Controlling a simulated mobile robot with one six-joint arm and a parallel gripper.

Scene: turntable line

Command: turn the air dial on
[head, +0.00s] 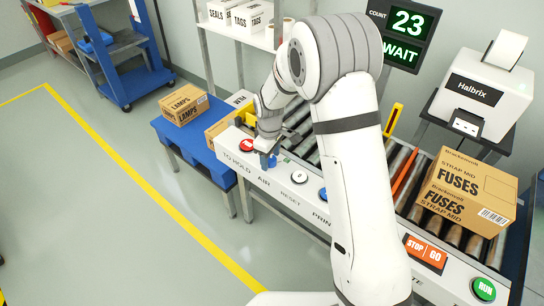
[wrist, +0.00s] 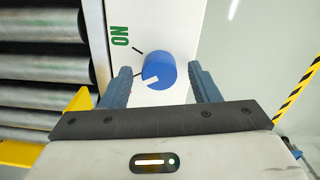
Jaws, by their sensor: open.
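The air dial is a round blue knob (wrist: 158,70) on the white panel in the wrist view. A white mark shows on the knob's lower face, away from the green ON label (wrist: 120,35) at upper left. A dark tick lies between the knob and the label. My gripper (wrist: 159,76) is open, with one blue-grey finger on each side of the knob and visible gaps between. In the head view my gripper (head: 269,144) is above the panel's AIR label (head: 264,181), partly hidden by my arm.
A red button (head: 247,145) and the white RESET button (head: 299,177) flank the dial on the panel. Rollers (head: 402,165) run behind, with a FUSES box (head: 466,190) at right. A blue table (head: 190,145) stands left. The screen (head: 402,38) reads 23 WAIT.

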